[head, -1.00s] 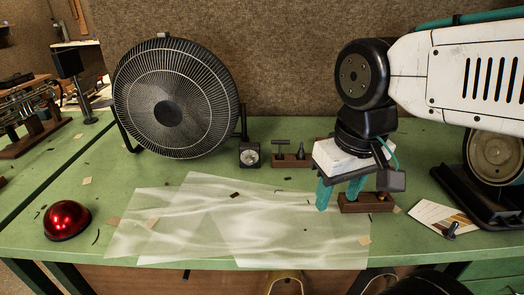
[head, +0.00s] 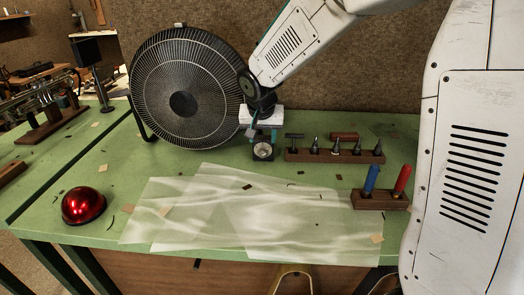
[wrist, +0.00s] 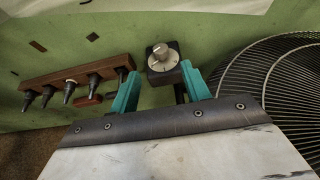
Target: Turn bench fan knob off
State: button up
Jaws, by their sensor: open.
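The bench fan (head: 190,75) stands at the back of the green bench, with a black round grille. Its control box (head: 263,152) sits at the fan's lower right and carries a round knob with a pale dial face. In the wrist view the silver knob (wrist: 162,58) faces the camera on its black box. My gripper (head: 262,134) is just above and behind the box in the head view. In the wrist view my gripper (wrist: 160,90) is open, its teal fingers on either side of the lower part of the box. No contact with the knob is visible.
A wooden rack (head: 335,155) of several dark tools stands just right of the box. A wooden block (head: 380,200) holds a blue and a red handle. Translucent sheets (head: 260,215) cover the bench front. A red dome (head: 83,206) sits at the left.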

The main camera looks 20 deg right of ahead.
aim_at(262, 151)
jog(key=x, duration=0.8)
jog(key=shift+w+a, duration=0.1)
jog(key=shift+r, duration=0.1)
jog(key=c, duration=1)
